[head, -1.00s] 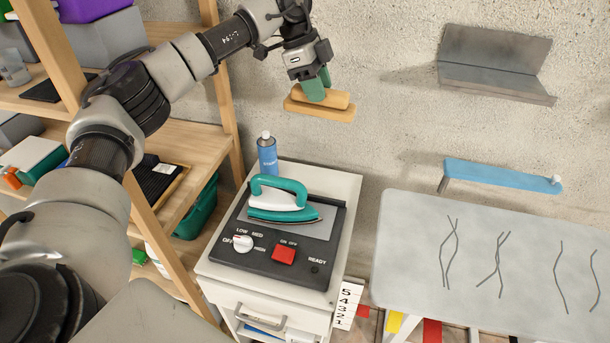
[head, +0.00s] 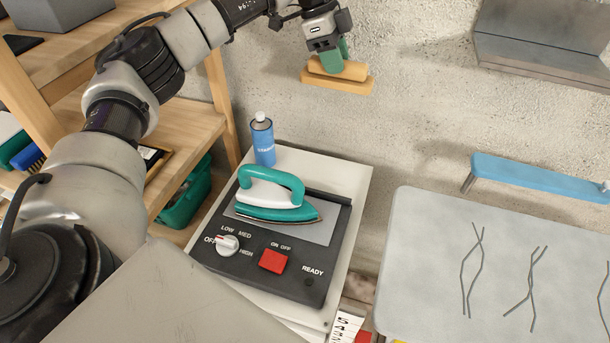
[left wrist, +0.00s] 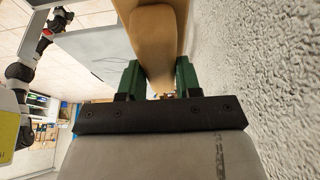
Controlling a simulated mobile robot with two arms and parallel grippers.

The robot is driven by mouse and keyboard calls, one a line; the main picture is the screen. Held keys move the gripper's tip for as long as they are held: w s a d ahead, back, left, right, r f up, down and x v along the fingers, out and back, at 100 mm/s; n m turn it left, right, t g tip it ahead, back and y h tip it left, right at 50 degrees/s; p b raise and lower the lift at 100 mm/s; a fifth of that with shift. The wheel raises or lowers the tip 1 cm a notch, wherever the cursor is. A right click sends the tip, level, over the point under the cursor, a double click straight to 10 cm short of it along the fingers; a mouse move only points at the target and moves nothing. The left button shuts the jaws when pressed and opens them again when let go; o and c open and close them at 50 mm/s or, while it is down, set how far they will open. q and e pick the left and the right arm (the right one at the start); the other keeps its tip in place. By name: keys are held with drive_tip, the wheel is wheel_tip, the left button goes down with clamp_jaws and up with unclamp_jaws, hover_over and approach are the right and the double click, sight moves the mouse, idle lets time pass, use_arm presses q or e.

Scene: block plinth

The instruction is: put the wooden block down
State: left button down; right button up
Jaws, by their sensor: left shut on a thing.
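The wooden block (head: 346,84) is light tan, with a wider lower part and a narrower rounded upper part. It is held in the air in front of the rough wall, above and to the right of the blue spray can. My left gripper (head: 333,58) has green fingers and is shut on the block's upper part from above. In the left wrist view the block (left wrist: 155,35) shows between the green fingers of my left gripper (left wrist: 160,78). An arm, apparently my right one, shows small at that view's upper left; its jaws are too small to read.
A teal iron (head: 275,195) sits on a black control panel (head: 316,257) on a white cabinet, with a blue spray can (head: 263,140) behind. A wooden shelf (head: 185,135) stands left. Right are a grey wall ledge (head: 540,62), a blue bar (head: 535,178) and a pale table (head: 430,240).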

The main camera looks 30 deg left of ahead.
use_arm(q)
wheel_tip(320, 180, down, 8)
drive_tip(key=b, duration=0.7)
use_arm(e)
drive_tip(key=w+a+f+b, duration=0.2)
drive_tip(key=w+f+b, duration=0.2)
drive_tip(key=w+b, duration=0.55)
use_arm(q)
hover_over(327, 168)
wheel_tip(327, 168, down, 17)
drive_tip(key=shift+f, duration=0.1)
drive_tip(key=shift+w+f, duration=0.1)
drive_tip(key=shift+f, duration=0.25)
use_arm(e)
drive_tip(key=shift+t, duration=0.6)
drive_tip(key=w+r, duration=0.2)
drive_tip(key=r, duration=0.1)
drive_tip(key=w+r, duration=0.1)
drive_tip(key=shift+r, duration=0.35)
use_arm(q)
drive_tip(key=c, duration=0.8)
unclamp_jaws()
